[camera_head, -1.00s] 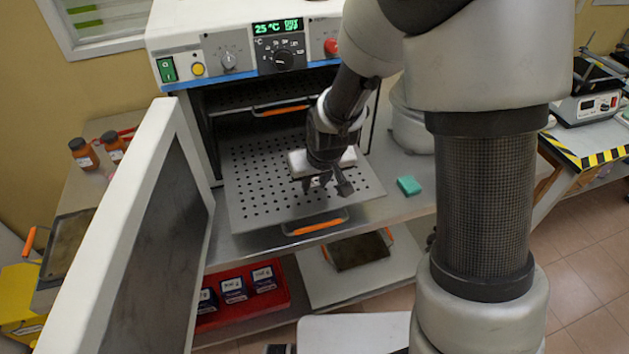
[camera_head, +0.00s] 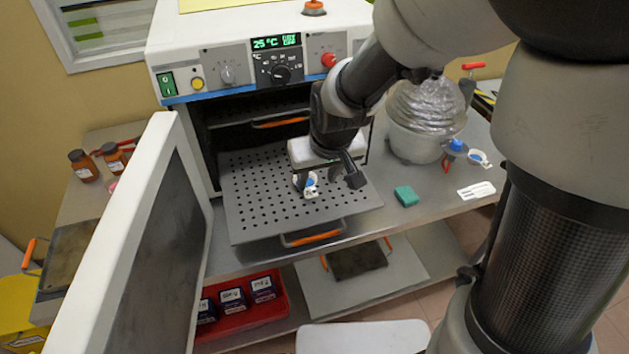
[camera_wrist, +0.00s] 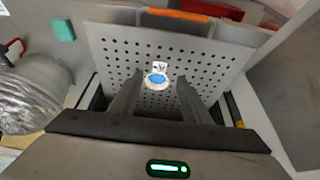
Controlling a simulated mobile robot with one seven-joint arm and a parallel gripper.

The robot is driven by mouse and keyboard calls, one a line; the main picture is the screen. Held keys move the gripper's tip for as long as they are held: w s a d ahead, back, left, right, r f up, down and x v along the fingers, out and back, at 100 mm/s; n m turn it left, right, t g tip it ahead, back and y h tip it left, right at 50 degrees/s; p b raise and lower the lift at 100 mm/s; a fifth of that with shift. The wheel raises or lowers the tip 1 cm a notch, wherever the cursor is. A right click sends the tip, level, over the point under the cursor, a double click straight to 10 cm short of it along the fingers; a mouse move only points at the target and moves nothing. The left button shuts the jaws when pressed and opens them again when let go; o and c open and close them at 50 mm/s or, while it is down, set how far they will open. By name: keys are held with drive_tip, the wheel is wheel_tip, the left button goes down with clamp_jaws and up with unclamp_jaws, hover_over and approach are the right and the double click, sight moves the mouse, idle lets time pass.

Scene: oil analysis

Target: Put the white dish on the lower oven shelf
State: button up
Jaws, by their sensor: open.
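The white dish (camera_head: 311,191) has blue contents and a small white tag. It rests on the perforated lower oven shelf (camera_head: 260,210), which is pulled out of the open oven (camera_head: 215,75). In the wrist view the dish (camera_wrist: 157,85) lies on the shelf (camera_wrist: 110,45), beyond and between my finger tips. My gripper (camera_head: 333,178) is open above the shelf, close to the dish and slightly right of it in the head view. Both fingers of my gripper (camera_wrist: 159,95) show apart in the wrist view, with nothing held between them.
The oven door (camera_head: 150,235) stands open at left. The upper shelf's orange handle (camera_head: 281,122) is inside the oven. A green block (camera_head: 406,196), a foil-topped vessel (camera_head: 415,140) and another small white item (camera_head: 478,158) are on the bench at right.

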drive_tip(key=s+d+r+m, duration=0.1)
drive_tip(key=s+d+r, duration=0.4)
drive_tip(key=s+r, duration=0.3)
drive_tip(key=s+d+r+m+t+h, duration=0.1)
drive_tip(key=s+d+r+m, duration=0.1)
drive_tip(key=s+d+r, duration=0.4)
drive_tip(key=s+r, duration=0.1)
drive_tip(key=s, duration=0.2)
drive_tip(key=shift+d+r, duration=0.3)
drive_tip(key=shift+r, duration=0.1)
